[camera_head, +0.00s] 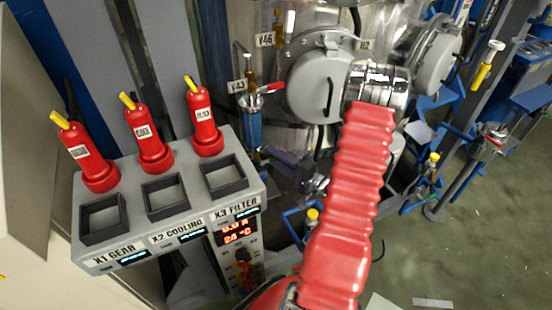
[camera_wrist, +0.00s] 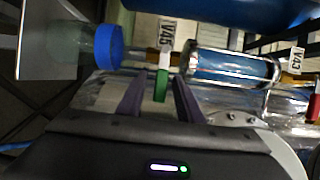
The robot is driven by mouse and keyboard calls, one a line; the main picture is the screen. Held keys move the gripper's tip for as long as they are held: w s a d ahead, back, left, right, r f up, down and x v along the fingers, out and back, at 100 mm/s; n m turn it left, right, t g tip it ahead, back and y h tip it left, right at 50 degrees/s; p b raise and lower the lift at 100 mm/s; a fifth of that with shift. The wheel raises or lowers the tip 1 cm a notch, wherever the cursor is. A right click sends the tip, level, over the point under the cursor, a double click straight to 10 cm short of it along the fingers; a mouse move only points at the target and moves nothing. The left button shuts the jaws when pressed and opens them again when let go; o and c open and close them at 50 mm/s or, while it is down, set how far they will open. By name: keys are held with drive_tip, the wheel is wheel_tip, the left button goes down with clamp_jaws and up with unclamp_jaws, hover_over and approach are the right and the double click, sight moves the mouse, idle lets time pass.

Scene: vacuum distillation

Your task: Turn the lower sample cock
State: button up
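In the wrist view, the lower sample cock has a green handle (camera_wrist: 161,86) hanging from a white-and-brass fitting beside the tag V45 (camera_wrist: 168,34). My gripper (camera_wrist: 161,92) is open, with one dark finger on each side of the green handle. Gaps show between the handle and both fingers; I cannot tell how deep the handle sits between them. A sample cylinder with blue contents (camera_wrist: 235,66) joins the cock on the right. In the head view, this cylinder (camera_head: 254,128) hangs below the V43 cock's red handle (camera_head: 273,88). The green handle cannot be made out there.
A blue-capped bottle (camera_wrist: 108,46) is left of the cock in the wrist view, close to my left finger. The tag V43 (camera_wrist: 296,60) is at the right. In the head view, a grey panel (camera_head: 165,212) with several red plugs stands at the left. Open floor (camera_head: 470,225) shows at the right.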

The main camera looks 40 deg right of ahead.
drive_tip(key=shift+c, duration=0.2)
clamp_jaws()
drive_tip(key=shift+f, duration=0.1)
drive_tip(key=shift+s+d, duration=0.1)
drive_tip(key=shift+d, duration=0.05)
idle(0.3)
